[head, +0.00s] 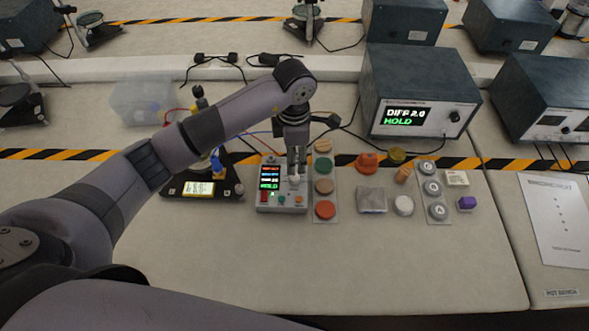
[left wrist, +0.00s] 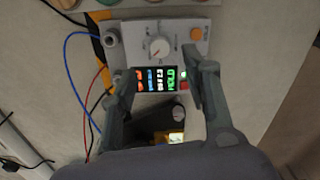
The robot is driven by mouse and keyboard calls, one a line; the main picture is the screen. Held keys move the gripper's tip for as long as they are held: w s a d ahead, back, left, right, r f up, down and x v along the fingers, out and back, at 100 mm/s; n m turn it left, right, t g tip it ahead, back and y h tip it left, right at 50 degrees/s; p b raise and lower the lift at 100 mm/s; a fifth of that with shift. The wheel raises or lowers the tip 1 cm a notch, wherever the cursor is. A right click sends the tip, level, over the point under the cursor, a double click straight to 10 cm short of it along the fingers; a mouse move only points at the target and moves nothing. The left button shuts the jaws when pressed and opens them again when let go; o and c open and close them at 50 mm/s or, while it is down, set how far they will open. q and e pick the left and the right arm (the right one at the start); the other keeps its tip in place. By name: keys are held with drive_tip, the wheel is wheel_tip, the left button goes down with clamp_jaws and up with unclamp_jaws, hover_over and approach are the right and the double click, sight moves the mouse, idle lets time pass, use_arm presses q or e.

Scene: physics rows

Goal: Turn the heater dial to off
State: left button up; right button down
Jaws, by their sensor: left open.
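The small grey control box (head: 283,207) sits on the bench in front of me, with a dark display of several coloured lines. Its pale round dial (left wrist: 159,47) shows clearly in the left wrist view, with a scale around it. I cannot read the scale or which setting the dial points to. In the head view my left gripper (head: 296,172) points down over the dial and partly hides it. In the left wrist view my left gripper (left wrist: 161,66) is open, its fingers apart on either side of the display, with nothing between them. My right gripper is not in view.
A strip of coloured discs (head: 325,209) lies close right of the box. A black stand (head: 225,187) is close on its left. A large instrument (head: 419,88) stands behind to the right. Cables run behind the box. The bench front is clear.

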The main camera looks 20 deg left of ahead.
sight(295, 176)
use_arm(q)
wheel_tip(295, 176, down, 8)
drive_tip(key=shift+f+p, duration=0.1)
drive_tip(key=shift+p, duration=0.6)
clamp_jaws()
